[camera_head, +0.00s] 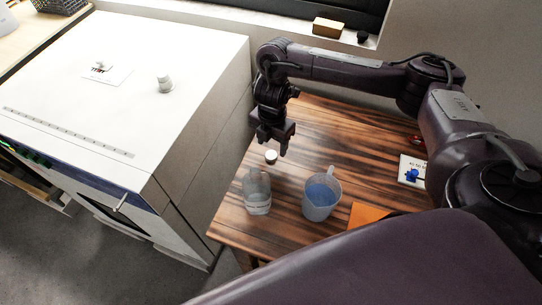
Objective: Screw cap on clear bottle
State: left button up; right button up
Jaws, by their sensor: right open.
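The clear bottle (257,193) stands upright on the wooden table near its left edge, with some clear liquid low inside. A small white cap (270,157) shows just behind the bottle and below my right gripper; I cannot tell exactly what it rests on. My right gripper (269,148) points down above the table, open, with its fingers around or just above the cap's place. I see no clear contact between fingers and cap. My left gripper is not in view.
A measuring jug (321,197) with blue liquid stands right of the bottle. An orange sheet (368,214) and a white card with a blue item (412,172) lie further right. The white oven (130,80) stands left of the table (290,228). The table behind the gripper is clear.

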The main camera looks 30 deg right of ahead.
aim_at(271, 155)
jog(key=shift+r, duration=0.1)
jog(key=f+b, duration=0.1)
jog(key=f, duration=0.1)
jog(key=f+b, duration=0.1)
jog(key=f, duration=0.2)
jog(key=shift+w+a+f, duration=0.1)
jog(key=shift+w+f, duration=0.1)
jog(key=shift+r, duration=0.1)
jog(key=c, duration=1.1)
